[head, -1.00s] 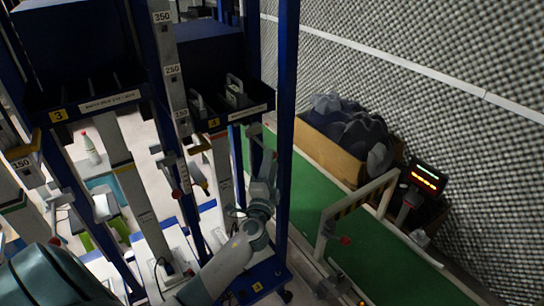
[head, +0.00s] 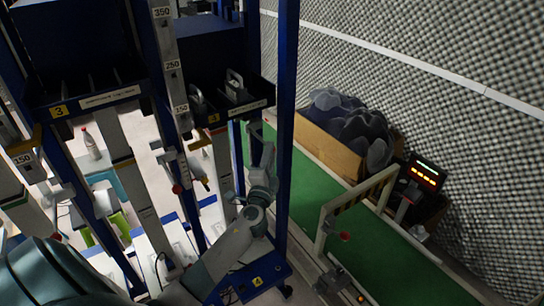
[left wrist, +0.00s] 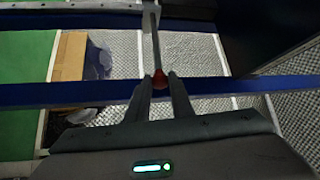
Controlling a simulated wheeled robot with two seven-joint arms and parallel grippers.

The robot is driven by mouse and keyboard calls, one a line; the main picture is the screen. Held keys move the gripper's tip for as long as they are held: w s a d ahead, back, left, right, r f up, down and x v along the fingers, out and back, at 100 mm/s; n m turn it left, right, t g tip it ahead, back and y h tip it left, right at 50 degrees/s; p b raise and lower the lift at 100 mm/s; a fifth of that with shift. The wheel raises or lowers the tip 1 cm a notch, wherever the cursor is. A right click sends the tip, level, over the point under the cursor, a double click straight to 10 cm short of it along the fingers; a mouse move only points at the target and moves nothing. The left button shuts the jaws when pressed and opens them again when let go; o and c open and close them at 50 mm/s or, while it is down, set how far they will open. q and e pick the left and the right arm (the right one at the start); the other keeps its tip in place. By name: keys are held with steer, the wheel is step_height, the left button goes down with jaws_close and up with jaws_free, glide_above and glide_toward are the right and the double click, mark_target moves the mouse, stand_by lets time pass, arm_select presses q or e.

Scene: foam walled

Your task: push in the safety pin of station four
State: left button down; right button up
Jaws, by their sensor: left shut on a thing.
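Station four (head: 213,118) is the blue-framed rack with a black tray and a yellow number 4 label. My left gripper (head: 268,158) is at the right side of its frame, beside the blue post. In the left wrist view my left gripper (left wrist: 159,88) is shut on a red knob (left wrist: 160,79), apparently the safety pin's. A grey rod shows behind the knob. In the head view the knob is hidden by the gripper and the frame, so how far the pin is in cannot be told. My right gripper is not in view.
A blue post (head: 287,120) stands close right of my left gripper. Beyond it are a green conveyor (head: 315,195), a cardboard box (head: 330,148) of dark items and a grey gate (head: 350,210). Station three (head: 60,111) stands left.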

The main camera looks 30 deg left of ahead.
mark_target(259, 137)
arm_select(q)
steer(key=w+a+b, duration=0.2)
steer(key=w+a, duration=0.1)
steer(key=a, duration=0.4)
steer(key=shift+a+b, duration=0.15)
steer(key=shift+b, duration=0.15)
steer(key=c, duration=1.6)
jaws_free()
steer(key=shift+r, duration=0.1)
steer(key=shift+o, duration=0.3)
steer(key=shift+a, duration=0.1)
steer(key=shift+s, duration=0.1)
